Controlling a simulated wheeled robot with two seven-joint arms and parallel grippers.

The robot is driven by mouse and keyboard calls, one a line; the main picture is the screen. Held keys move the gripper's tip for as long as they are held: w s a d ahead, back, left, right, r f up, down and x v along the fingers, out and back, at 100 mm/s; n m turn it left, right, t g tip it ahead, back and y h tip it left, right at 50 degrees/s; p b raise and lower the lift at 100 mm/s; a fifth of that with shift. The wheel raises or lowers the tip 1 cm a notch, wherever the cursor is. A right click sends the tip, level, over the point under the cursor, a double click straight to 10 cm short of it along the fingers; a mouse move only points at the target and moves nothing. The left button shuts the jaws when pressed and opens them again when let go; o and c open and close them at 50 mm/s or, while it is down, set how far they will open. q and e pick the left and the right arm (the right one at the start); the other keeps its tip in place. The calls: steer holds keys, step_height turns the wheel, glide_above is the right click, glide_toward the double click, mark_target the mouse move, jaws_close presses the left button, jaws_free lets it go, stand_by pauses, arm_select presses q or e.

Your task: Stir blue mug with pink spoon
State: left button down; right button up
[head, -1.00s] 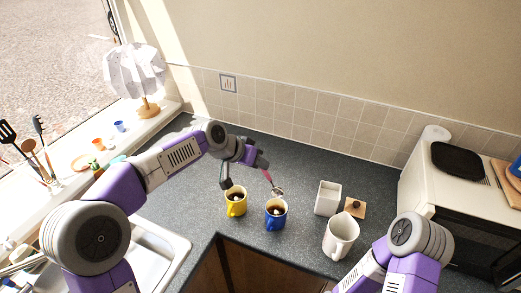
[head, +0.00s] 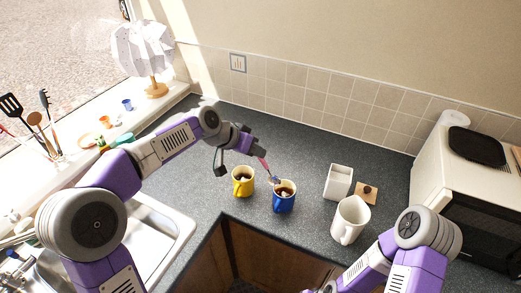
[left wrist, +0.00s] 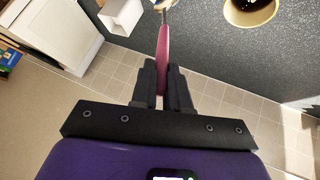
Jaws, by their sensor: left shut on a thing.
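The blue mug (head: 284,203) stands upright on the dark counter, with dark liquid and something pale inside. My left gripper (head: 250,147) is shut on the handle of the pink spoon (head: 263,164), above and behind the mugs. The spoon slants down, its bowl at the far left of the blue mug's rim; I cannot tell whether it is inside. In the left wrist view, the pink handle (left wrist: 162,55) is pinched between the two dark fingers (left wrist: 162,88). The spoon's bowl is cut off at the top edge there.
A yellow mug (head: 243,182) stands just left of the blue one. A white square container (head: 338,183), a wooden lid (head: 367,193) and a white pitcher (head: 350,220) stand to the right. A microwave (head: 470,190) is far right, a sink (head: 160,235) at left.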

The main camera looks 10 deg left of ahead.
arm_select(q)
steer(key=shift+w+d+f+b, duration=0.15)
steer(key=shift+d+f+b, duration=0.45)
steer(key=shift+f+b, duration=0.75)
steer(key=shift+w+d+f+b, duration=0.1)
steer(key=shift+d+f+b, duration=0.6)
steer(key=shift+f, duration=1.15)
steer(key=shift+w+d+f+b, duration=0.15)
steer(key=shift+d+f+b, duration=0.35)
steer(key=shift+f+b, duration=0.9)
steer(key=shift+f, duration=0.2)
steer(key=shift+w+p, duration=0.1)
steer(key=shift+p, duration=0.2)
